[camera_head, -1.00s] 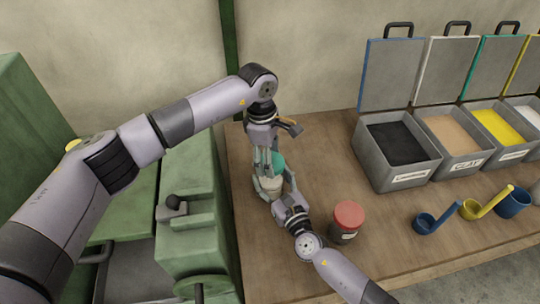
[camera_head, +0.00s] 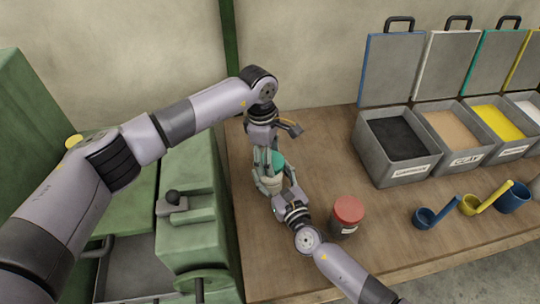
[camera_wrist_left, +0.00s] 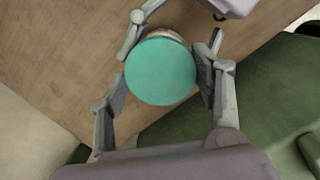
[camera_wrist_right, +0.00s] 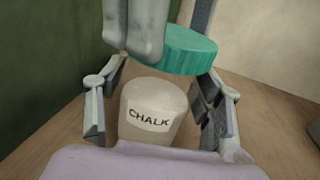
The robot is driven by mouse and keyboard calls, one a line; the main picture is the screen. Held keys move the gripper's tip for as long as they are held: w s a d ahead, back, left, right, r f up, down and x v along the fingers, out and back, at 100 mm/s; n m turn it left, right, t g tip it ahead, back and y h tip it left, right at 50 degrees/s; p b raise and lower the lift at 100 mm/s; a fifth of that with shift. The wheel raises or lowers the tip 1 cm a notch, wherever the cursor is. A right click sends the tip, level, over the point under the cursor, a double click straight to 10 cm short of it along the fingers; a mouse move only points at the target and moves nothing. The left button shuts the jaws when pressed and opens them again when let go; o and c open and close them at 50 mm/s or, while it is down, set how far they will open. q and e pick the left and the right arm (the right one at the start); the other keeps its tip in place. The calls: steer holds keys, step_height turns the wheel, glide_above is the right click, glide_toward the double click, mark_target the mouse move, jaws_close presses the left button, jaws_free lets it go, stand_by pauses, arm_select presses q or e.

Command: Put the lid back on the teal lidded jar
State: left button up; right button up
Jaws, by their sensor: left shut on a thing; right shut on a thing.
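The teal lid (camera_head: 278,159) is held in my left gripper (camera_wrist_left: 161,92), which comes from above and is shut on it. The cream jar (camera_wrist_right: 152,101), labelled CHALK, stands on the bench under the lid. It shows partly in the head view (camera_head: 271,182), between fingers. My right gripper (camera_wrist_right: 152,112) has a finger on each side of the jar and is shut on it. In the right wrist view the lid (camera_wrist_right: 184,50) is above the jar top, offset to the right and looking tilted. Left fingers hide part of the lid there.
A red-lidded jar (camera_head: 347,213) stands right of my right gripper. Open grey bins (camera_head: 398,150) line the back right, with blue (camera_head: 436,217) and yellow (camera_head: 485,203) scoops before them. Green machinery (camera_head: 190,232) borders the bench at left.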

arm_select(q)
steer(key=shift+f, duration=0.55)
steer(key=m, duration=0.4)
steer(key=shift+w+m, duration=0.1)
steer(key=shift+m, duration=0.2)
steer(key=m, duration=0.5)
steer(key=shift+d+m+g+y, duration=0.1)
steer(key=shift+m+g+y, duration=0.2)
steer(key=shift+g+y, duration=0.1)
steer(key=o, duration=0.8)
